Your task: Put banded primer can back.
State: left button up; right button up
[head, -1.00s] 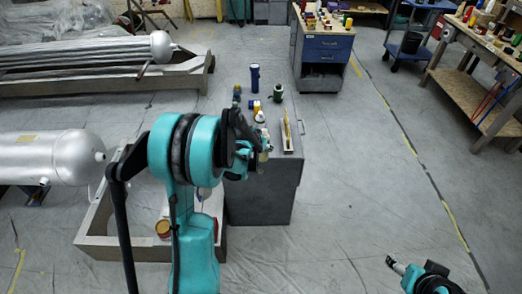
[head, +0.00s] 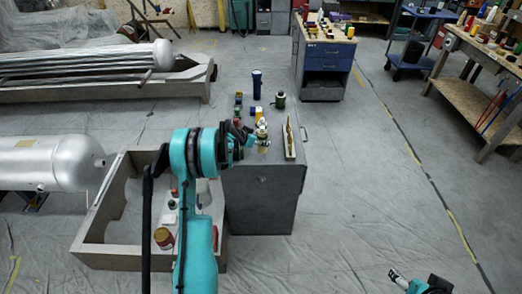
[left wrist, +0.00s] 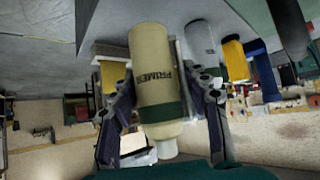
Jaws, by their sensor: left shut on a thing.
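The banded primer can (left wrist: 155,75) is cream with a dark green band, a pale narrow cap and the word PRIMER. It appears upside down in the left wrist view. My left gripper (head: 250,140) is shut on it, with one finger on each side. In the head view the can (head: 263,142) shows small at the gripper's tip, by the near part of the grey cabinet top (head: 270,172). I cannot tell whether its base touches the top. My right gripper (head: 396,275) is at the bottom right, away from the cabinet; its jaw state is unclear.
On the cabinet stand a blue flashlight-like item (head: 257,84), a dark green item (head: 280,100), a yellow-and-white group (head: 259,115) and a narrow tray (head: 289,138). An open frame crate (head: 105,203) is left of it.

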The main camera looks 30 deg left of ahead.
pick_arm(q)
jog(key=shift+w+a+f, duration=0.15)
jog(key=shift+w+f, duration=0.25)
jog(key=shift+w, duration=0.05)
notch_tip(320, 180, down, 4)
jog(key=shift+r+b, duration=0.1)
jog(key=shift+b, duration=0.9)
jog(key=o, duration=0.7)
